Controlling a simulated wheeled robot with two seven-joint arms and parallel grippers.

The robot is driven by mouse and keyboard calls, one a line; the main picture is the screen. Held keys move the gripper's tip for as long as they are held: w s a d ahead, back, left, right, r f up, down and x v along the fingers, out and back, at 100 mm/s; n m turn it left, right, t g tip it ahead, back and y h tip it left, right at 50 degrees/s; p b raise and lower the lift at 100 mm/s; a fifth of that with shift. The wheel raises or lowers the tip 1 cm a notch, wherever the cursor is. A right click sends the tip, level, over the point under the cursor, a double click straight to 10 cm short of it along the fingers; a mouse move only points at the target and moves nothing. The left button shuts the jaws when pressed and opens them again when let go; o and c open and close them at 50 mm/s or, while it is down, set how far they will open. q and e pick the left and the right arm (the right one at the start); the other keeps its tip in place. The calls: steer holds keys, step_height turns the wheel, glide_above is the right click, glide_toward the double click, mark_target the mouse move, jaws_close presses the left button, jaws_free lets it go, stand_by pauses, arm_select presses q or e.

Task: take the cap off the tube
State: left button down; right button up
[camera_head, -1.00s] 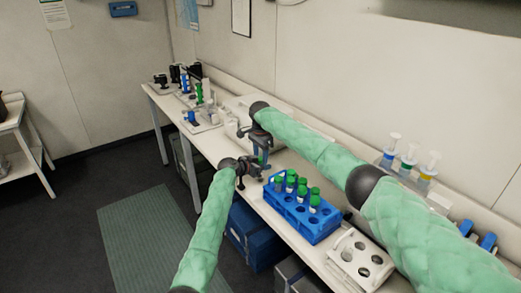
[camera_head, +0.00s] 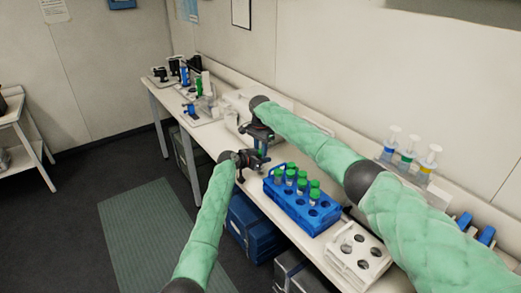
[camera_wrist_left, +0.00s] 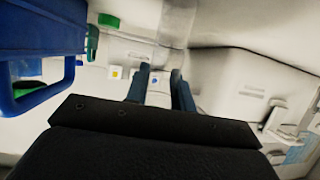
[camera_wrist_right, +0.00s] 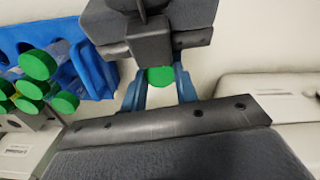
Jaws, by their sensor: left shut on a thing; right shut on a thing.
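My right gripper (camera_head: 263,146) points down above the bench, shut on a green cap (camera_wrist_right: 160,76) that shows between its blue fingers in the right wrist view. My left gripper (camera_head: 263,160) comes in from the side just below it, shut on a pale tube (camera_wrist_left: 159,88) seen between its fingers in the left wrist view. The two grippers are very close and hide most of the tube in the head view. I cannot tell whether the cap and tube are joined or apart.
A blue rack (camera_head: 300,208) with several green-capped tubes stands close to the grippers on the bench. A white holder with round holes (camera_head: 357,258) is nearer. Several syringe-like items (camera_head: 408,155) stand by the wall. Other equipment (camera_head: 190,90) is at the far end.

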steer(key=shift+n, duration=0.7)
steer(key=o, duration=1.1)
steer(key=shift+r, duration=0.1)
steer(key=shift+r, duration=2.25)
steer(key=shift+c, duration=0.4)
steer(key=shift+r+m, duration=1.55)
steer(key=shift+m, duration=0.15)
steer(key=shift+f, duration=3.9)
